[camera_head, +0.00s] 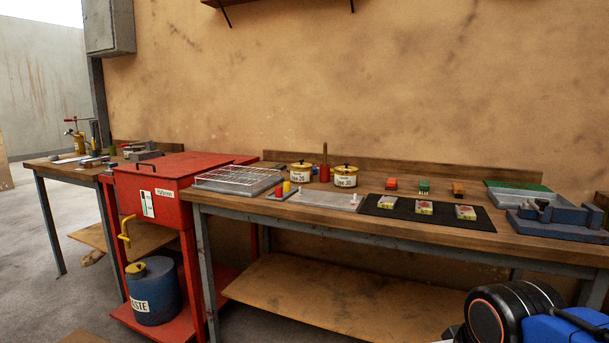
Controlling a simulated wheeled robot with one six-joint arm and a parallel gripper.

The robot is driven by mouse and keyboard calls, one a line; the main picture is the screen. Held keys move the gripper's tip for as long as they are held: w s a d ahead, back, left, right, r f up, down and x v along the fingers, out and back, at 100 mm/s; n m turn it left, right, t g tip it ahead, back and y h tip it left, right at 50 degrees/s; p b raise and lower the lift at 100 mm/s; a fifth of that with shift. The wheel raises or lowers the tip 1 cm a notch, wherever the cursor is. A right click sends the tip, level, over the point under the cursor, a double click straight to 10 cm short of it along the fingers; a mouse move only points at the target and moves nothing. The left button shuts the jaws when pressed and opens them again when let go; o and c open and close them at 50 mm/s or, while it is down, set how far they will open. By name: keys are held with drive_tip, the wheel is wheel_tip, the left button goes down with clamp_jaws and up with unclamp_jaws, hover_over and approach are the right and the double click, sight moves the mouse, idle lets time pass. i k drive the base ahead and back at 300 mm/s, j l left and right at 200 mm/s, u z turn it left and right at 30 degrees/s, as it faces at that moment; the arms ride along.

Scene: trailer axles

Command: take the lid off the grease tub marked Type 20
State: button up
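Two small yellow tubs with white labels and dark-knobbed lids stand on the wooden workbench (400,222). The left tub's label reads as Type 20 (301,173). Its lid (301,164) is on. The right tub's label looks like Type 30 (345,177), and its lid (345,167) is also on. Both tubs are upright toward the back of the bench. My gripper is not in view.
A black mat (428,211) with several small boxes and a blue vise (560,216) are to the right.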

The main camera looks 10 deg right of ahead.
sight(302, 165)
drive_tip(key=i+j, duration=0.85)
drive_tip(key=i, duration=0.15)
drive_tip(key=k+u, duration=0.05)
